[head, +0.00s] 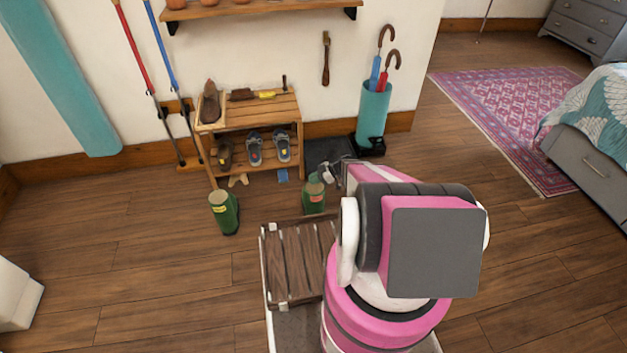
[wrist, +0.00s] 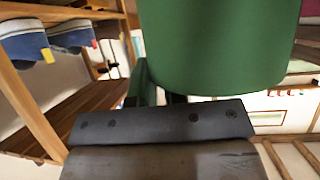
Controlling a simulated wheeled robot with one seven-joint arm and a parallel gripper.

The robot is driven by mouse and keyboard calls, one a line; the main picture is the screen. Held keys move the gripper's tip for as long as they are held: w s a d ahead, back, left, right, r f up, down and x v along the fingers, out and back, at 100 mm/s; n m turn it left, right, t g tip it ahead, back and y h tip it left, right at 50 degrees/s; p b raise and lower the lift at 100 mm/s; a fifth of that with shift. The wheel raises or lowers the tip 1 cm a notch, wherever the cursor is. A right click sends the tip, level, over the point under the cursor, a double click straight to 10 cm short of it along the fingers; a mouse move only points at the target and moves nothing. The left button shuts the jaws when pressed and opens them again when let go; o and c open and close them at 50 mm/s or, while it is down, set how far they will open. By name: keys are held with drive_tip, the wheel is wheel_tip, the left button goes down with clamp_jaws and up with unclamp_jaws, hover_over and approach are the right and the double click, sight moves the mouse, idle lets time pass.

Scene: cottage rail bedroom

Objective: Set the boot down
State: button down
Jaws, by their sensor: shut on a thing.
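In the wrist view the green boot (wrist: 220,45) fills the top middle, right beyond the dark gripper body (wrist: 160,122). My gripper is shut on this boot; the fingertips are mostly hidden. Whether the boot's sole touches the floor is not clear.
A wooden shoe rack (head: 262,110) with several shoes stands against the wall. A dark mat (head: 322,150) lies right of it, beside a teal umbrella stand (head: 373,110). My slatted deck is near the boots. Open wooden floor (head: 150,250) lies at left.

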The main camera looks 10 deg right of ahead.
drive_tip(key=c, duration=1.2)
unclamp_jaws()
drive_tip(key=shift+o, duration=0.2)
drive_tip(key=shift+r, duration=0.1)
drive_tip(key=v, duration=1.2)
drive_tip(key=s+a+r+m+h, duration=0.4)
drive_tip(key=s+r+m, duration=0.1)
drive_tip(key=r, duration=0.3)
drive_tip(key=s+a+r+m+h, duration=0.3)
drive_tip(key=s+r+m, duration=0.3)
drive_tip(key=r, duration=0.2)
drive_tip(key=s+a+r+m+g+h, duration=0.1)
drive_tip(key=s+a+r+m+h, duration=0.3)
drive_tip(key=r, duration=0.5)
drive_tip(key=shift+s+a+m+h, duration=0.3)
drive_tip(key=shift+s+m+h, duration=0.5)
drive_tip(key=shift+s, duration=0.4)
